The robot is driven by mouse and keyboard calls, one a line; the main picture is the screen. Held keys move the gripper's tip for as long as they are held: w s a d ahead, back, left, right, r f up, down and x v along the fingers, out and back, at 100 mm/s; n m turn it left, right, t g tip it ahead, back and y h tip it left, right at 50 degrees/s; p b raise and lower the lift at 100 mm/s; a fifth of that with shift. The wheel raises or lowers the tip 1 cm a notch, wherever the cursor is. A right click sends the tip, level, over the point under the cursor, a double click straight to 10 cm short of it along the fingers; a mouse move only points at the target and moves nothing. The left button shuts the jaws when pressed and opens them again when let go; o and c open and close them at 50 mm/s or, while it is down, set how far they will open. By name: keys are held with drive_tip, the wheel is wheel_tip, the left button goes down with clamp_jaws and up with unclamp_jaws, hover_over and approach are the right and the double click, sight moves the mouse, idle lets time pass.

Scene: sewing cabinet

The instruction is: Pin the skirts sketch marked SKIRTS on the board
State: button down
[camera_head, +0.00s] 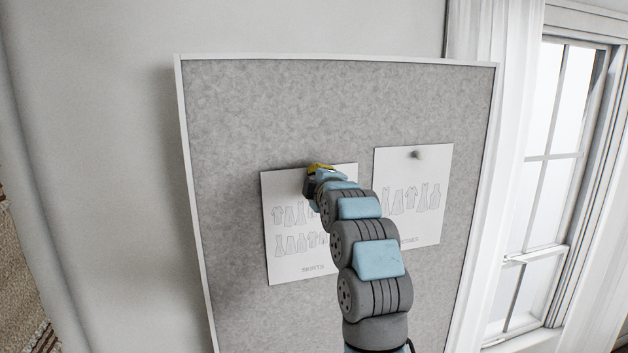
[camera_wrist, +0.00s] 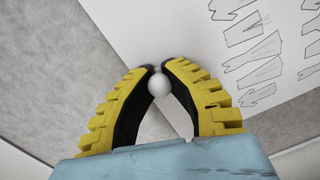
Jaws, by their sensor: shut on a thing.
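The sketch marked SKIRTS (camera_head: 285,259) lies against the grey board (camera_head: 330,110), left of a second sketch. My gripper (camera_head: 316,170) is at the sketch's upper middle. In the wrist view my gripper (camera_wrist: 158,78) is shut on a pin with a round white head (camera_wrist: 159,85). The pin head sits between the yellow-and-black fingertips, in front of the sketch's top edge area. Whether its point is in the board is hidden.
A second sketch (camera_head: 420,205), its label partly hidden, hangs to the right with a grey pin (camera_head: 416,155) at its top. The board has a white frame (camera_head: 190,190). A curtain (camera_head: 490,130) and a window (camera_head: 545,180) are at the right. The board's upper part is clear.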

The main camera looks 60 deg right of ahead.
drive_tip(key=shift+w, duration=0.1)
drive_tip(key=c, duration=1.1)
unclamp_jaws()
drive_tip(key=v, duration=1.2)
drive_tip(key=shift+r, duration=0.1)
